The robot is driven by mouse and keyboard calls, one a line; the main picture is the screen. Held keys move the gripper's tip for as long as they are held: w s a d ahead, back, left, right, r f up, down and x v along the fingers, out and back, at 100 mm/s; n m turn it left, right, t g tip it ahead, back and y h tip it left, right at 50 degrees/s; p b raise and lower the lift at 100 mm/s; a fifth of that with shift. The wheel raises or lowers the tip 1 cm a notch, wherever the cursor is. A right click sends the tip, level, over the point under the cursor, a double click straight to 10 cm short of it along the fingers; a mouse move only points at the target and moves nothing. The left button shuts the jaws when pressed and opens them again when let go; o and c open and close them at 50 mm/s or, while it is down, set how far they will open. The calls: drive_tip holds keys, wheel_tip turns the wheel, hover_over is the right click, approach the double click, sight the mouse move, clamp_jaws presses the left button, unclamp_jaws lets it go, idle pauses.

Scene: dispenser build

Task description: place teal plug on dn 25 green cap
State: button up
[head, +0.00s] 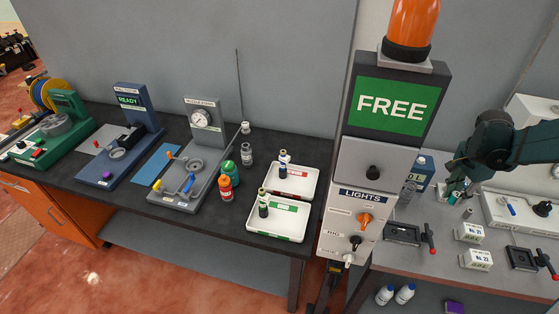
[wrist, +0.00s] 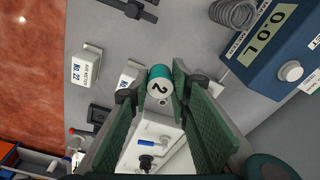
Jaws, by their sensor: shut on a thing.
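My gripper (head: 457,188) is at the right of the head view, low over the grey bench on the right. The teal plug also shows in the head view (head: 453,198), just below the fingers. A green-capped bottle (head: 231,173) stands on the dark bench, and a small dark green bottle (head: 263,207) stands in the front white tray. I cannot read DN 25 on any cap.
The FREE sign and lights column (head: 363,190) stands between the two benches. Clamps (head: 403,233) and white blocks (head: 470,233) lie in front. A blue meter box (wrist: 280,45) is close by in the wrist view.

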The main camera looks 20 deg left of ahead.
wheel_tip(320, 180, up, 30)
drive_tip(key=w+a+n+p, duration=0.1)
drive_tip(key=w+a+n, duration=0.25)
drive_tip(key=a, duration=0.75)
drive_tip(key=w+a+r+n, duration=0.15)
drive_tip(key=w+a, duration=0.35)
drive_tip(key=a, duration=0.6)
drive_tip(key=w+a+n+p, duration=0.1)
drive_tip(key=w+a+n, duration=0.3)
drive_tip(key=a, duration=0.8)
drive_tip(key=a+n+y+p, duration=0.15)
drive_tip(key=a+n, duration=0.35)
drive_tip(key=a, duration=2.2)
drive_tip(key=s+a+f+n+p, duration=0.1)
drive_tip(key=s+a+n, duration=0.3)
drive_tip(key=a, duration=0.8)
drive_tip(key=s+a+f+n, duration=0.1)
drive_tip(key=s+a, duration=0.5)
drive_tip(key=a, duration=0.6)
wheel_tip(320, 180, down, 26)
drive_tip(key=shift+w+d+r+t, duration=0.2)
drive_tip(key=shift+w+t, duration=0.1)
drive_tip(key=shift+f, duration=0.1)
